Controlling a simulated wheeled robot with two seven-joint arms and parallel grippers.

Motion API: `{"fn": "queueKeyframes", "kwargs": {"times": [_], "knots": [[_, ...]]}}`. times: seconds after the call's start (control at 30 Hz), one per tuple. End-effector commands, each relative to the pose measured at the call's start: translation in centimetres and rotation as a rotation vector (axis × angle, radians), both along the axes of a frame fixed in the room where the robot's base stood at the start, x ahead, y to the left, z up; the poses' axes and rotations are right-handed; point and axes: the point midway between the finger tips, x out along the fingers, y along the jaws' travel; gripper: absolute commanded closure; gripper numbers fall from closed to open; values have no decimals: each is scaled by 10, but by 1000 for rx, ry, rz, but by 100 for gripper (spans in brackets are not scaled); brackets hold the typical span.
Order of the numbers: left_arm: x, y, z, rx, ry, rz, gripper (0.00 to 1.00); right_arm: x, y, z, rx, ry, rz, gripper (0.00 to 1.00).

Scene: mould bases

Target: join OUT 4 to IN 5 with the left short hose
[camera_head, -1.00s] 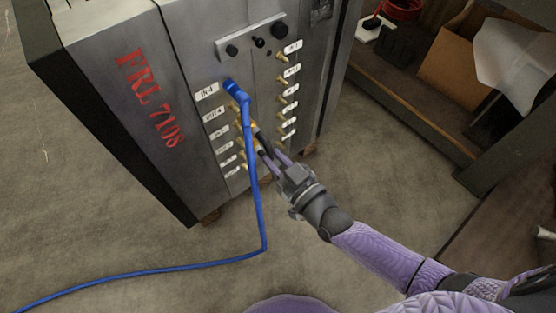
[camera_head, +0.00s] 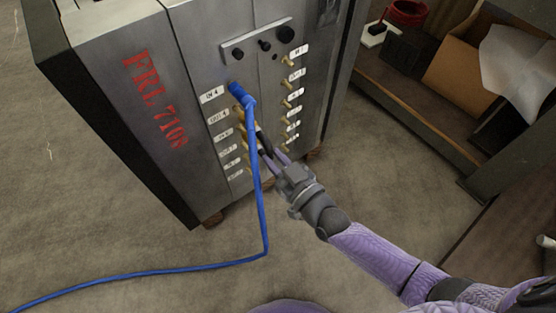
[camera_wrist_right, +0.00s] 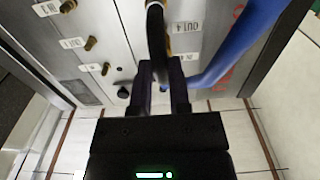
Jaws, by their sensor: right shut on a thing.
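My right gripper (camera_head: 269,152) is in front of the mould's port face, just right of the blue hose. In the right wrist view, its fingers (camera_wrist_right: 160,82) are shut on a black short hose (camera_wrist_right: 155,30). The hose runs up from the fingers past a brass fitting beside the OUT 4 label (camera_wrist_right: 187,27). I cannot tell whether its end is seated on that fitting. In the head view, the OUT 4 label (camera_head: 218,116) sits below IN 4; the label below it (camera_head: 223,135) is too small to read surely. The blue hose partly hides the left fittings. My left gripper is not in view.
The blue hose (camera_head: 260,190) is plugged in beside IN 4 (camera_head: 211,95), hangs down and crosses the floor leftward. A second column of brass fittings (camera_head: 287,103) stands to the right. A shelf with a cardboard box (camera_head: 463,55) stands at right. The floor between is clear.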

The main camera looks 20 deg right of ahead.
Motion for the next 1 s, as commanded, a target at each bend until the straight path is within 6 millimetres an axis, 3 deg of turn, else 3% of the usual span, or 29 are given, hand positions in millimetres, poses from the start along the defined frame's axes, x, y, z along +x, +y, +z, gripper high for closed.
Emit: {"fn": "queueKeyframes", "kwargs": {"times": [1.0], "knots": [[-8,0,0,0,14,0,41,14,5,0,-1,-1,0,100]]}}
